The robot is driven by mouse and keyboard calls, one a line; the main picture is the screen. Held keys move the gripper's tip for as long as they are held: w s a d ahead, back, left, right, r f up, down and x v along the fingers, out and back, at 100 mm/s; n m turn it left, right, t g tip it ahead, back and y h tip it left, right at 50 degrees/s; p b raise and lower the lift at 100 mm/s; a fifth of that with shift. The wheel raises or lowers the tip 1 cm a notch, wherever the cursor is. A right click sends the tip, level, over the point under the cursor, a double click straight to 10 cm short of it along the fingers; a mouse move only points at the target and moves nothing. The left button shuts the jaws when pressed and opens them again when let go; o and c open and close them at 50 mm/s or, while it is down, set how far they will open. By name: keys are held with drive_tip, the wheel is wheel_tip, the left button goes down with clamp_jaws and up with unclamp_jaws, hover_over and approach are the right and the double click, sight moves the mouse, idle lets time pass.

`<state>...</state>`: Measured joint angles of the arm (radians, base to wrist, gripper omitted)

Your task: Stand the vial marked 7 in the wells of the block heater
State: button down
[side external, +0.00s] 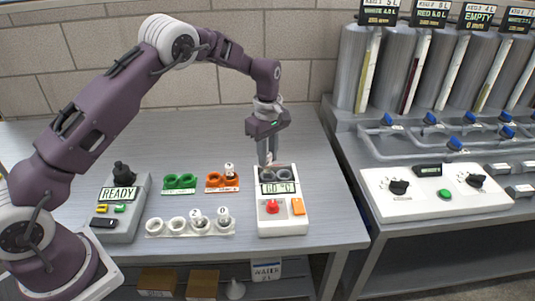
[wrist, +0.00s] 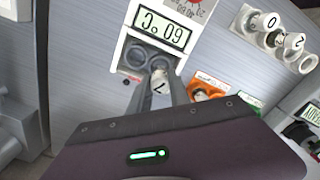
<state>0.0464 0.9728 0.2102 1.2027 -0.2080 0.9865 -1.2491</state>
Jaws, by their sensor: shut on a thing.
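The vial marked 7 (wrist: 158,90) is between my gripper's fingers (wrist: 164,92) in the wrist view, its marked cap facing the camera. The block heater (side external: 283,218) is a white box with a display, a red knob and an orange button; it also shows in the wrist view (wrist: 121,62). Its two dark round wells (wrist: 136,56) lie just beyond the vial. In the side view my gripper (side external: 268,161) points down at the heater's back end, over the wells. The vial's lower end is hidden, so I cannot tell whether it is inside a well.
A white rack (side external: 175,236) holds two vials at its right end. An orange rack (side external: 214,188) holds one vial; a green rack (side external: 180,191) is empty. A grey device reading READY (side external: 126,228) stands at left. Kegs and a control panel (side external: 455,217) occupy the right-hand bench.

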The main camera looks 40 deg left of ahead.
drive_tip(key=shift+f, duration=0.1)
idle(0.6)
drive_tip(key=shift+f, duration=0.9)
drive_tip(key=shift+f, duration=0.1)
drive_tip(key=shift+f, duration=0.75)
drive_tip(key=shift+f, duration=0.25)
drive_tip(key=c, duration=0.6)
unclamp_jaws()
drive_tip(key=shift+c, duration=0.2)
drive_tip(key=shift+r, duration=3)
